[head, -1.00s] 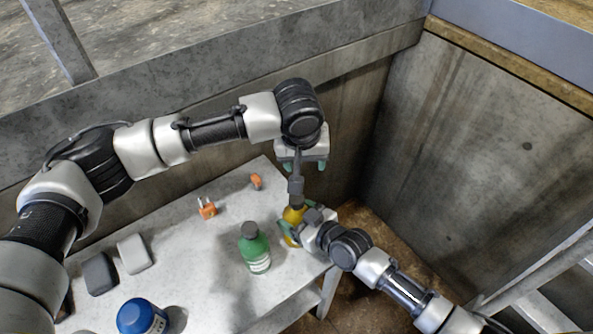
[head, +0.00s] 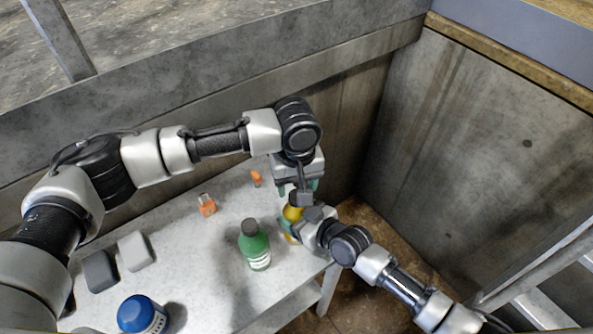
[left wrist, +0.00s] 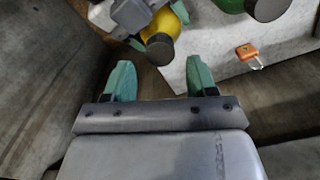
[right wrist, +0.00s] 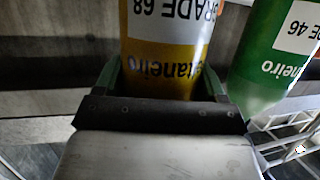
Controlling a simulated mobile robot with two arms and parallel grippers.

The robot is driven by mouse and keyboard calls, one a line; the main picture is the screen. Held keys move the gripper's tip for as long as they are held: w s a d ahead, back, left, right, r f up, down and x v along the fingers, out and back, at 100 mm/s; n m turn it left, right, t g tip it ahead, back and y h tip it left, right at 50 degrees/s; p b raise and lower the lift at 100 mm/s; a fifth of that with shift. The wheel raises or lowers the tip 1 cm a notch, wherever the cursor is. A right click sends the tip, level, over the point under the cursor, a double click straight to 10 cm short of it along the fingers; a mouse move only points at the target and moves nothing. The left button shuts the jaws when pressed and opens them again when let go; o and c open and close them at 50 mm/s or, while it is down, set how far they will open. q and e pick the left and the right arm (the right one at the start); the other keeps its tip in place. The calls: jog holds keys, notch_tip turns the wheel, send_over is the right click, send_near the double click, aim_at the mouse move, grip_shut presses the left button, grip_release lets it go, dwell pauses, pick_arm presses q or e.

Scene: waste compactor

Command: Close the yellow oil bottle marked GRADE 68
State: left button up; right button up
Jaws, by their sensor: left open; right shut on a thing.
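The yellow oil bottle (head: 292,213) stands near the right end of the grey table, partly hidden by my arms. In the right wrist view, its GRADE 68 label shows on the yellow bottle (right wrist: 165,45), and my right gripper (right wrist: 167,80) is shut around its body. In the left wrist view, a dark cap (left wrist: 160,48) sits at the top of the yellow bottle (left wrist: 166,22); I cannot tell how tight it is. My left gripper (left wrist: 159,72) is open and empty, above the bottle, with the cap just beyond its fingertips, roughly between them.
A green bottle (head: 255,248) marked GRADE 46 stands close to the left of the yellow one. Concrete walls stand behind and right.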

aim_at(296, 217)
pick_arm(q)
jog(key=shift+f, duration=1.85)
jog(key=shift+c, duration=0.5)
jog(key=c, duration=0.8)
jog(key=m, duration=0.6)
jog(key=shift+c, duration=0.2)
jog(key=m, duration=1)
jog(key=shift+m, duration=0.4)
jog(key=m, duration=0.4)
jog(key=shift+m, duration=0.3)
jog(key=o, duration=1.1)
